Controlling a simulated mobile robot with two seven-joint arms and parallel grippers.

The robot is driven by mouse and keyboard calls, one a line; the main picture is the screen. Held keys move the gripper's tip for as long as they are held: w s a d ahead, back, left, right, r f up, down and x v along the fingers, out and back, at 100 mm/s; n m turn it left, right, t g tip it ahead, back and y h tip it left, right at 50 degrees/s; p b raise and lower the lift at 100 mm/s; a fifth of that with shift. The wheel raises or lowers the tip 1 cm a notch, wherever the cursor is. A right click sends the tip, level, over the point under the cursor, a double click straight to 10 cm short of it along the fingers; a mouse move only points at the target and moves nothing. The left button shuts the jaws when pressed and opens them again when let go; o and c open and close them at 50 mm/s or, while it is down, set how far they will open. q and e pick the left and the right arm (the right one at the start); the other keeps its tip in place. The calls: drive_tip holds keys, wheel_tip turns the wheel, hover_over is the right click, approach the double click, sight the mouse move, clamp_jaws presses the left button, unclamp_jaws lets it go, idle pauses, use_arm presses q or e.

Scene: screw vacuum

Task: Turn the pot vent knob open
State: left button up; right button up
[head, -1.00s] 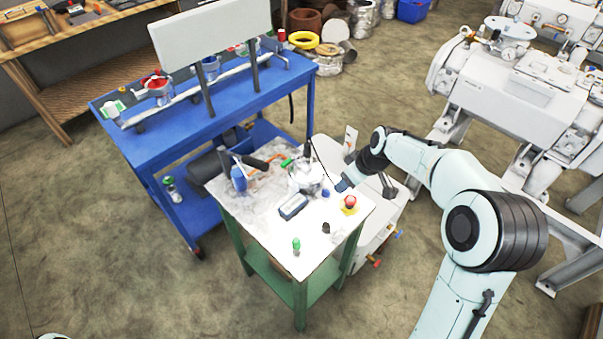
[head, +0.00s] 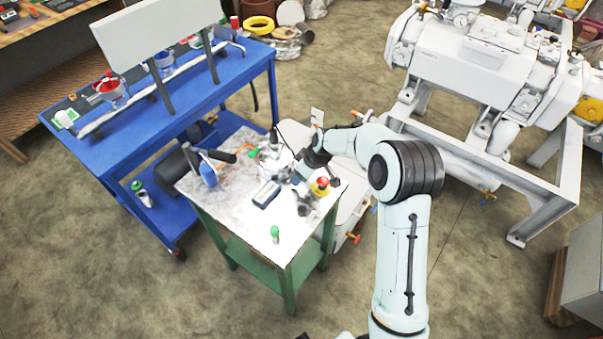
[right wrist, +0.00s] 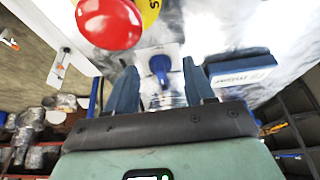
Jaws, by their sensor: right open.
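A small blue knob (right wrist: 160,68) on a pale fitting shows in the right wrist view. It sits between the two finger tips of my right gripper (right wrist: 160,84), which is open, with a gap visible on both sides of the knob. The metal pot (head: 275,165) stands on the green-legged table. In the head view my right gripper (head: 301,172) is low beside the pot, and it hides the knob there. My left gripper is not in view.
A red button (head: 321,184) on a yellow base is close to my right gripper; it also shows in the right wrist view (right wrist: 110,22). A dark box (head: 266,195), a blue bottle (head: 208,172) and a green-topped item (head: 275,232) share the table (head: 240,222). A blue workbench (head: 90,150) stands left.

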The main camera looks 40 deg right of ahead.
drive_tip(key=shift+w+f, duration=0.1)
drive_tip(key=shift+f, duration=0.1)
clamp_jaws()
